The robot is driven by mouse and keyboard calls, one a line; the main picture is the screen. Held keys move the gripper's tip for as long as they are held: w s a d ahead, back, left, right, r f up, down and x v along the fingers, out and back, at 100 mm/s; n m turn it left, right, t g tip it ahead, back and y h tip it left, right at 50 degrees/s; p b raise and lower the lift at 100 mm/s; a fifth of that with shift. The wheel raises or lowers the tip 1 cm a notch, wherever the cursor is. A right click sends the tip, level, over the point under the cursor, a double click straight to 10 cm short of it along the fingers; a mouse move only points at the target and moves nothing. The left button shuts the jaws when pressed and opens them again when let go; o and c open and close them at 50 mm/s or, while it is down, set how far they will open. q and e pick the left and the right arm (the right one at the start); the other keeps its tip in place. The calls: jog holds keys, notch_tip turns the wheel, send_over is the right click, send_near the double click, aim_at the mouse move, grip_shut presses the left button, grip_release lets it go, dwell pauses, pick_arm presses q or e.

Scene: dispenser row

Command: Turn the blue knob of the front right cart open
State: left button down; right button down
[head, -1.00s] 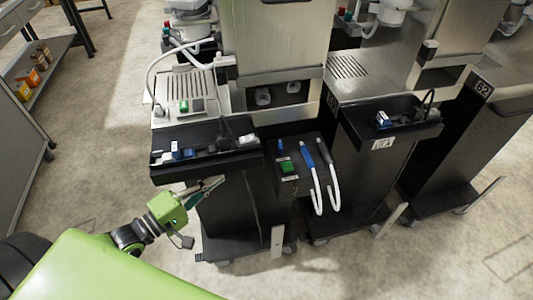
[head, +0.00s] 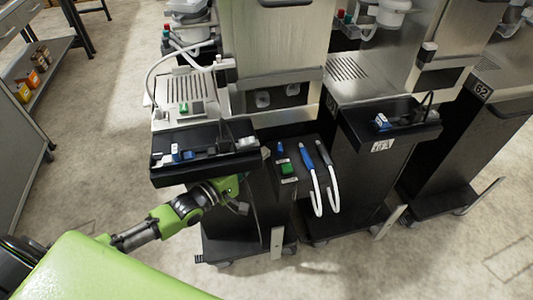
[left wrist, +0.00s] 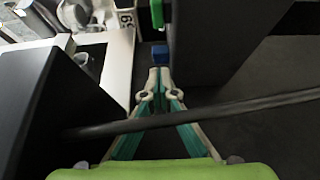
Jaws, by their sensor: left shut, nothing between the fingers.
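In the head view a small blue knob (head: 280,148) sits on the dark panel between the two nearest carts, above a green block (head: 287,168). My left arm reaches in from the left, with its green wrist (head: 226,187) under the black tray of the left cart. The tray and cart hide most of the gripper there. In the left wrist view my left gripper (left wrist: 160,74) is shut and empty. A blue block (left wrist: 160,53), which looks like the knob, is just beyond the fingertips; I cannot tell whether they touch. My right gripper is not in view.
The left cart's black tray (head: 208,168) overhangs my arm. Blue and dark hoses with white ends (head: 315,190) hang right of the knob. A dark cable (left wrist: 215,115) crosses the left wrist view over the fingers. Another cart (head: 385,165) stands to the right.

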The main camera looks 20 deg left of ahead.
aim_at(279, 152)
pick_arm(q)
jog(key=shift+w+d, duration=0.25)
jog(key=shift+d, duration=0.5)
jog(key=shift+d, duration=0.1)
jog(key=shift+d+r+p, duration=0.15)
jog(key=shift+d+p, duration=0.4)
jog(key=shift+d, duration=0.1)
jog(key=shift+s, duration=0.15)
jog(key=shift+d, duration=0.15)
